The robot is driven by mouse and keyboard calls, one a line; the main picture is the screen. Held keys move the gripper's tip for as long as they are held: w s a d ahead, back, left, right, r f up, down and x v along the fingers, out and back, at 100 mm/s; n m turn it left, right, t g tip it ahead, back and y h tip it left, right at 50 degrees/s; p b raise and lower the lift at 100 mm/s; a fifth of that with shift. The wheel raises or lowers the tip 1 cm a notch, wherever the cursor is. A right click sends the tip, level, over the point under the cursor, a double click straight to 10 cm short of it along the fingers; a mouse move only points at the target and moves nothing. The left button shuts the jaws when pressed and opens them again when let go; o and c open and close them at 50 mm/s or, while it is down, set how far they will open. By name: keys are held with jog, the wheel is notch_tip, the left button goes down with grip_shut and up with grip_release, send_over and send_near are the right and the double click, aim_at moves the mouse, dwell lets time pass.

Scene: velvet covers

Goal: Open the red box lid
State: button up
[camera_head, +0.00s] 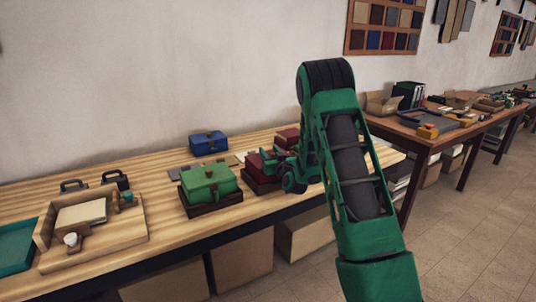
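A dark red box (254,169) sits on a dark base on the wooden workbench, just right of the green box. A second dark red box (286,136) sits behind it, partly covered by my arm. Both lids look closed, though my arm hides part of each box. My green gripper (268,161) reaches in from the right at the nearer red box, at about lid height. The fingers are small and overlap the box, so I cannot tell whether they touch it or how far apart they are.
A green box (208,183) stands left of the nearer red box, and a blue box (208,142) behind it. A wooden tray (130,232) and a teal tray (14,247) lie at the left. Cardboard boxes (243,259) stand below the bench. A second table (428,140) is at the right.

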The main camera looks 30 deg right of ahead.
jog(key=shift+d, duration=0.2)
grip_shut()
